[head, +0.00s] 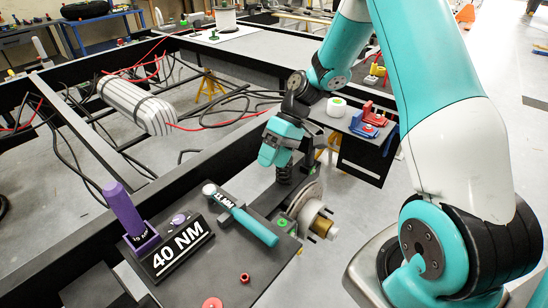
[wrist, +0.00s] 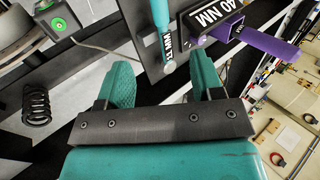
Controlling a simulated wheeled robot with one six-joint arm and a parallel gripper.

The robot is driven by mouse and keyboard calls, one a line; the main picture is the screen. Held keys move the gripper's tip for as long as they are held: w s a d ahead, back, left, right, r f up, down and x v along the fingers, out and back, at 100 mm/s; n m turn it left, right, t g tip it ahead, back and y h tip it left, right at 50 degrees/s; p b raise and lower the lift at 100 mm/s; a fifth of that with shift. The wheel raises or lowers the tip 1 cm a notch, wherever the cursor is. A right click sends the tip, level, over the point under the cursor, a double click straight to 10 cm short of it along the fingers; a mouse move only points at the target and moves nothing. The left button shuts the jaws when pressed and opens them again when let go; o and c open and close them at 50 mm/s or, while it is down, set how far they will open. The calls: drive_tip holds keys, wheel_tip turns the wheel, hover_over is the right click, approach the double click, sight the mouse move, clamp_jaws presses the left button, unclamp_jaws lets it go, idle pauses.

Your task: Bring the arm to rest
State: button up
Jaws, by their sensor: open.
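My arm reaches in from the right of the head view, with its teal and white links bent over the chassis. My gripper (head: 274,157) hangs above the dark frame near the hub, clear of the tools. In the wrist view its two teal fingers (wrist: 164,78) stand apart with nothing between them. A torque wrench with a teal handle (head: 254,226) lies on the dark plate beside the 40 NM block (head: 180,248); it also shows beyond the fingers in the wrist view (wrist: 160,14).
A purple-handled tool (head: 123,207) stands upright in its holder at the front left. A hub with a brass-coloured end (head: 313,214) sits below my gripper. Red and blue parts (head: 370,118) stand on a small shelf behind. A striped white cylinder (head: 138,103) and loose cables lie left.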

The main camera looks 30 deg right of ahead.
idle(0.3)
drive_tip(key=s+a+r+n+h+p, duration=0.1)
drive_tip(key=s+a+r, duration=0.35)
drive_tip(key=r, duration=0.25)
drive_tip(key=s+a+r+n+h, duration=0.1)
drive_tip(key=s+a+r, duration=0.2)
drive_tip(key=a+r, duration=0.35)
drive_tip(key=s+a+r+t, duration=0.1)
drive_tip(key=s+r, duration=0.2)
drive_tip(key=s, duration=0.3)
drive_tip(key=s+a+r+n+p, duration=0.1)
drive_tip(key=s+a+r, duration=0.1)
drive_tip(key=s, duration=0.5)
drive_tip(key=shift+s+a+r+t+h, duration=0.3)
drive_tip(key=shift+r+t+h, duration=0.1)
drive_tip(key=shift+r, duration=0.35)
